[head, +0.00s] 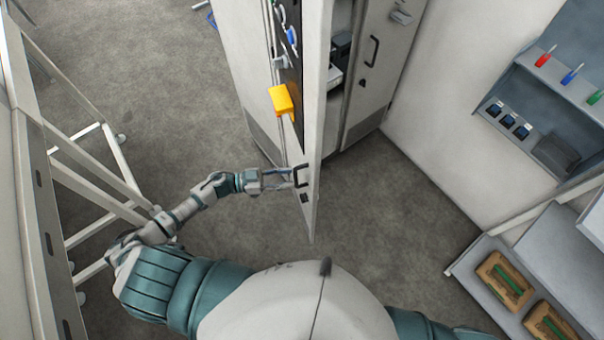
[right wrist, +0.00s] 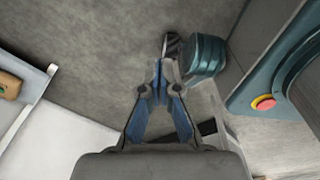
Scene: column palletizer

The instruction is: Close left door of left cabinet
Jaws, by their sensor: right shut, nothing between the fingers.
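The left cabinet (head: 237,60) stands at the top centre of the head view. Its grey-white left door (head: 319,110) stands open, swung out towards me and seen nearly edge-on. The door's black handle (head: 300,176) is low on its left-facing side. My left gripper (head: 288,178) is at this handle, with its two fingers apart. I cannot tell whether they touch it. My right gripper (right wrist: 160,68) shows in the right wrist view, shut and empty over the floor.
A yellow box (head: 282,100) sits beside the open door. The other cabinet door has a black handle (head: 372,50). A metal frame (head: 95,165) is on the left. A shelf (head: 500,285) with brown boxes is at lower right. Floor right of the door is clear.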

